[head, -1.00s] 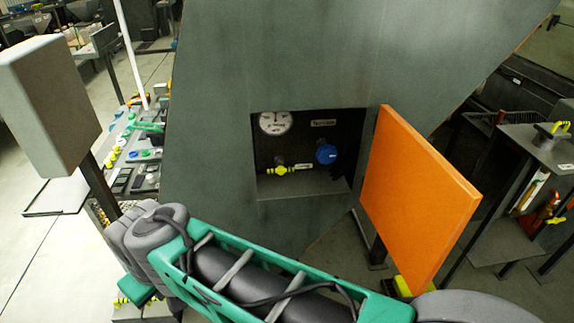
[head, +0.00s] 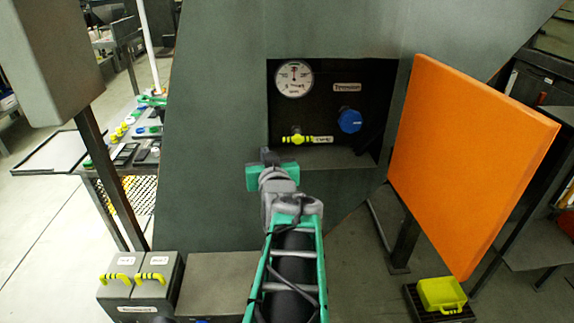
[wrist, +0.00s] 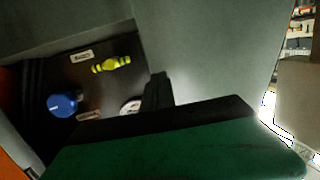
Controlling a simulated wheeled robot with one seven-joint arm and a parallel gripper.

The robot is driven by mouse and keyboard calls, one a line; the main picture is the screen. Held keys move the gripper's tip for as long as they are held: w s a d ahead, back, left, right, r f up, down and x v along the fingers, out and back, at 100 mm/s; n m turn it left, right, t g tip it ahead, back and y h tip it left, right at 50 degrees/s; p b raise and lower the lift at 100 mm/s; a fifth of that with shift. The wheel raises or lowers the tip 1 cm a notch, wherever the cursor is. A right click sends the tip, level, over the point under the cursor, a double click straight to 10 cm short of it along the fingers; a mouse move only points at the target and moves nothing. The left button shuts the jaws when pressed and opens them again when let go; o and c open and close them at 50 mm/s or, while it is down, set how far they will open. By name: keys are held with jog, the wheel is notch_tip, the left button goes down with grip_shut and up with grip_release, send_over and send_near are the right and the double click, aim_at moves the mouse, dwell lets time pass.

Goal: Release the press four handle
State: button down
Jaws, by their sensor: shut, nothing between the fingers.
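A yellow-green handle (head: 306,139) with a small label lies level in a dark recess in the grey machine; it also shows in the wrist view (wrist: 111,65). I cannot read which press it belongs to. My gripper (head: 269,155) is shut and empty, below and left of the handle, near the recess's lower left corner and apart from the handle. In the wrist view the dark fingers (wrist: 158,90) point up beside the recess edge. The green gripper body hides the lower part of that view.
A round gauge (head: 294,79) and a blue knob (head: 350,120) share the recess. An orange panel (head: 470,165) stands open at the right. Grey boxes with yellow handles (head: 140,285) sit lower left. A yellow case (head: 441,293) is low right.

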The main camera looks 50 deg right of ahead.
jog(key=s+d+r+m+h, duration=0.1)
jog(key=s+d+r+h, duration=0.1)
jog(key=s+d+h, duration=0.1)
jog(key=shift+s+d, duration=0.75)
jog(key=shift+s, duration=0.3)
send_over(290, 138)
jog(key=v, duration=0.4)
jog(key=f, duration=0.2)
jog(key=w+f+b, duration=0.1)
jog(key=shift+d, duration=0.3)
jog(key=shift+w+d+f, duration=0.1)
jog(key=shift+w+f, duration=0.05)
jog(key=shift+f, duration=0.2)
